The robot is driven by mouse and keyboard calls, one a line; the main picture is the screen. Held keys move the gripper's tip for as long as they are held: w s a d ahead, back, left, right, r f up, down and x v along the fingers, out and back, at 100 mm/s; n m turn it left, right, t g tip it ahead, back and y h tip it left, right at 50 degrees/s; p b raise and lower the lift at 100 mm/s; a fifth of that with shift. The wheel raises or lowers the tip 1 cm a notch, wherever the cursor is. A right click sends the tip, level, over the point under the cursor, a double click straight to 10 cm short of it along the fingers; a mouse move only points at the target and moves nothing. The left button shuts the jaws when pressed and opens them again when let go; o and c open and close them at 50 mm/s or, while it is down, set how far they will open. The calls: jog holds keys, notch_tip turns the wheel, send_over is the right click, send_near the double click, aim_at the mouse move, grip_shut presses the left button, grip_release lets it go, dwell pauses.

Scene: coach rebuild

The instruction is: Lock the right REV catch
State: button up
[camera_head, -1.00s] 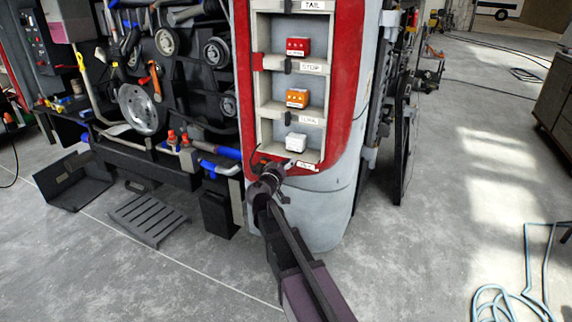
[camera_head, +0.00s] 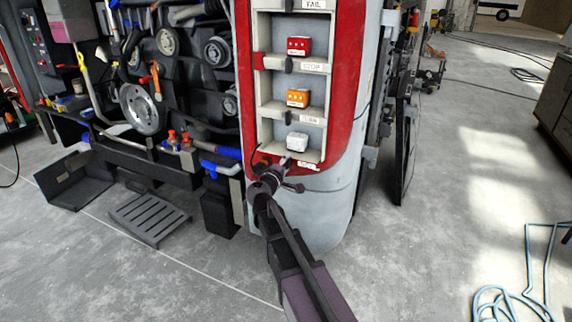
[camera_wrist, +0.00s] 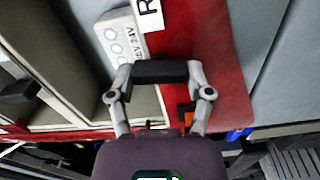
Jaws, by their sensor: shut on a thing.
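The white REV lamp block (camera_head: 297,142) sits in the lowest compartment of the red and grey lamp panel (camera_head: 344,110); its face also shows in the wrist view (camera_wrist: 118,40). The REV label (camera_head: 308,163) is below it, and part of it shows in the wrist view (camera_wrist: 150,14). My gripper (camera_head: 284,163) is at the bottom edge of the panel, just left of the label. In the wrist view my gripper (camera_wrist: 160,72) has its black fingertips together at the panel's lower end. The right REV catch is hidden between the fingertips.
A red lamp block (camera_head: 298,46) and an orange one (camera_head: 297,98) sit in compartments above. Black catches show beside them. The engine bay with pulleys (camera_head: 143,108) is at left.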

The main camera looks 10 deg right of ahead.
jog(key=shift+w+n, duration=0.1)
jog(key=shift+n, duration=0.6)
jog(key=o, duration=1.1)
jog(key=shift+o, duration=0.2)
jog(key=v, duration=1.2)
jog(key=shift+d, duration=0.1)
